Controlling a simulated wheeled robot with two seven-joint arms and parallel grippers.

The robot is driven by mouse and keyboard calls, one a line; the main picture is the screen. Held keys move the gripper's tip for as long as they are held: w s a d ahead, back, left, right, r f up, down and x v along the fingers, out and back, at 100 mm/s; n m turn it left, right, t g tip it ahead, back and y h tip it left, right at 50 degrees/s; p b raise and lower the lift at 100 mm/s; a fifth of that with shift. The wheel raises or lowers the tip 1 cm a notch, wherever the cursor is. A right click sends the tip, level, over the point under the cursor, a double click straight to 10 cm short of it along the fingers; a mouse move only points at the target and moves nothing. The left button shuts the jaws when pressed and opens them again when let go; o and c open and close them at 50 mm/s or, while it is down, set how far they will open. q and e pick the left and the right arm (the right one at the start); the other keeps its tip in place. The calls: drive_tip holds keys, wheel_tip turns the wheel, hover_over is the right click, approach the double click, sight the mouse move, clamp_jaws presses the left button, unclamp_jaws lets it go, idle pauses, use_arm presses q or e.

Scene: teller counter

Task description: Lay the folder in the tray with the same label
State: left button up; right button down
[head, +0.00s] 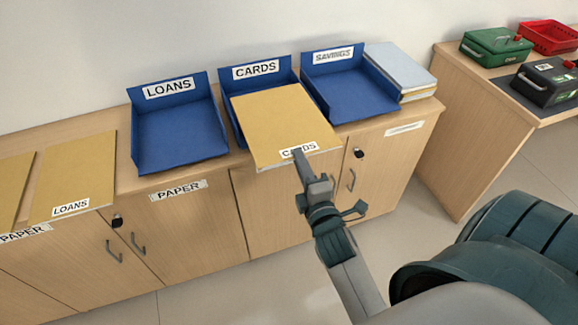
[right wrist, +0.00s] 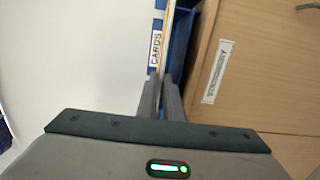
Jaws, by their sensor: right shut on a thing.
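The yellow folder labelled CARDS (head: 280,120) lies over the front of the blue CARDS tray (head: 257,72), its label edge sticking out toward me past the counter front. My right gripper (head: 300,155) is shut on that front edge near the label. In the right wrist view the folder (right wrist: 162,60) shows edge-on between the fingers (right wrist: 161,95), with a blue tray beside it. Whether the folder rests on the tray floor or is held above it, I cannot tell. The blue LOANS tray (head: 180,138) and SAVINGS tray (head: 350,92) stand empty on either side. My left gripper is not in view.
A yellow LOANS folder (head: 75,175) and another folder (head: 12,190) lie at the left of the wooden counter (head: 195,175). A stack of folders (head: 400,65) sits right of the SAVINGS tray.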

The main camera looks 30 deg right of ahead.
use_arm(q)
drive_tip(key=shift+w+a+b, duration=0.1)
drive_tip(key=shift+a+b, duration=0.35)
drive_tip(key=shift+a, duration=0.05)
use_arm(e)
drive_tip(key=shift+w+f, duration=0.3)
drive_tip(key=shift+f, duration=0.65)
drive_tip(key=shift+w+f, duration=0.1)
